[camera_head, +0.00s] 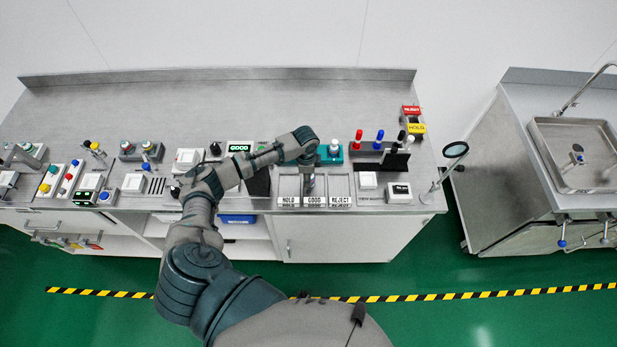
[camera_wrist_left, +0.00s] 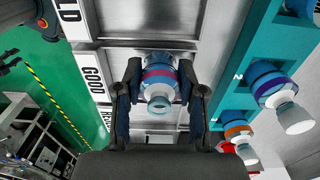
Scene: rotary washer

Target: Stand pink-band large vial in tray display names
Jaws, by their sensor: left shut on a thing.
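My left gripper (camera_head: 308,183) reaches down over the middle tray of three trays labelled HOLD, GOOD and REJECT. In the left wrist view my left gripper (camera_wrist_left: 161,92) is shut on the pink-band vial (camera_wrist_left: 158,74), with one finger on each side. The vial sits over or in the GOOD tray (camera_head: 315,196); whether its base touches the floor of the tray cannot be told. The GOOD label (camera_wrist_left: 92,76) is left of the vial in the wrist view. The display (camera_head: 239,147) reads GOOD in green. My right gripper is not in view.
A teal rack (camera_wrist_left: 238,65) stands close beside the trays, holding a purple-band vial (camera_wrist_left: 270,84) and an orange-band vial (camera_wrist_left: 237,130). The HOLD tray (camera_head: 289,187) and REJECT tray (camera_head: 339,187) look empty. A dark rack with coloured-cap items (camera_head: 380,137) stands right.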

